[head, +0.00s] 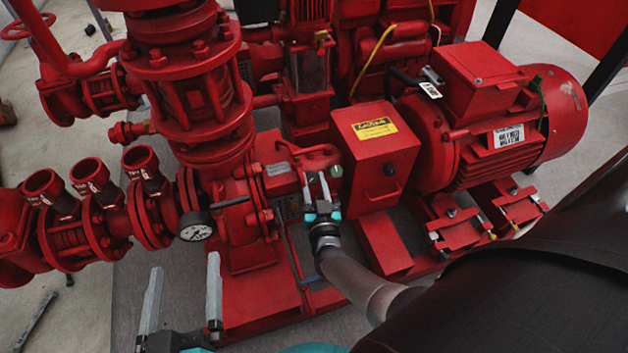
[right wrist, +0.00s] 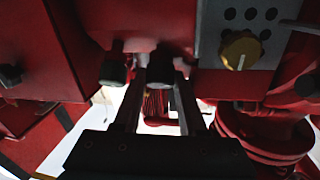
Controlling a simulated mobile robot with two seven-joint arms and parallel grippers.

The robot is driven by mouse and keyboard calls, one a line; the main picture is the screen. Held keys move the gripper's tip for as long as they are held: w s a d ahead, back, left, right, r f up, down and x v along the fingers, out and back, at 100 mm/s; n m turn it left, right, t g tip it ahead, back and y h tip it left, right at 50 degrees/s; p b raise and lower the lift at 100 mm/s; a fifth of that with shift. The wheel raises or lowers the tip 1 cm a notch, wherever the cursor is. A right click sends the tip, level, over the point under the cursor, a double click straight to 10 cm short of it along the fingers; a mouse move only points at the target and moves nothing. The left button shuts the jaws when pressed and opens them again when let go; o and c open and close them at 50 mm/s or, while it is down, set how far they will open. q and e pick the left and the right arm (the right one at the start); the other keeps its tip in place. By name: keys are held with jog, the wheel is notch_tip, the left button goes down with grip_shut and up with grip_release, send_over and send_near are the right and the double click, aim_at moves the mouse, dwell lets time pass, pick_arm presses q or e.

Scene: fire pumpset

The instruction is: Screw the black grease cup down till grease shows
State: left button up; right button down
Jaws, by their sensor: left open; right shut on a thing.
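The black grease cup (right wrist: 160,70) sits between the fingers of my right gripper (right wrist: 160,78) in the right wrist view, below a red housing. My right gripper is shut on it. In the head view this gripper (head: 316,182) reaches the pump's red bearing housing, and its fingers mostly hide the cup. A dark green cup (right wrist: 113,70) hangs just beside the gripped one; it also shows in the head view (head: 336,171), right of the fingers. No grease can be made out. My left gripper (head: 185,264) is open and empty at the lower left, apart from the pump.
A red box with a yellow label (head: 372,145) stands close right of my right gripper, with the red motor (head: 490,125) beyond. A pressure gauge (head: 195,226) juts out near my left gripper.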

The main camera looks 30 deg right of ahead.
jog(key=shift+a+m+g+h, duration=0.15)
jog(key=shift+m+g+h, duration=0.35)
jog(key=shift+m, duration=0.4)
jog(key=shift+m, duration=0.3)
jog(key=c, duration=0.7)
grip_release()
jog(key=shift+c, duration=0.2)
jog(key=shift+n, duration=0.4)
